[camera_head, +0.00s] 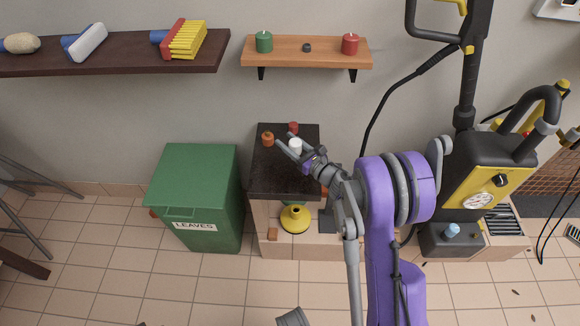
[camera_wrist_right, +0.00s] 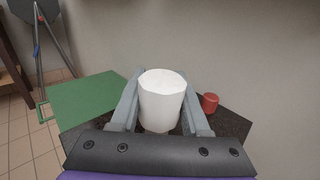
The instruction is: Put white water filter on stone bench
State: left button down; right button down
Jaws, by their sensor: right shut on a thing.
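The white water filter (camera_head: 296,146) is a small white cylinder over the dark top of the stone bench (camera_head: 285,181). In the right wrist view the filter (camera_wrist_right: 161,98) stands upright between the two grey fingers. My right gripper (camera_head: 291,144) is shut on it, above or at the bench top; I cannot tell whether the filter's base touches the stone (camera_wrist_right: 232,124), since the gripper body hides it. My left gripper is not clearly in view.
An orange-brown item (camera_head: 267,139) and a red cylinder (camera_head: 293,127) stand on the bench near the filter. A green leaves bin (camera_head: 197,198) is left of the bench. A wall shelf (camera_head: 306,54) with candles hangs above. A yellow-black pressure washer (camera_head: 480,175) stands right.

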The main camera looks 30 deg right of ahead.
notch_tip(320, 180, down, 7)
jog(key=shift+f+b, duration=0.1)
jog(key=shift+b, duration=0.7)
jog(key=shift+f, duration=0.1)
jog(key=shift+c, duration=1.9)
grip_release()
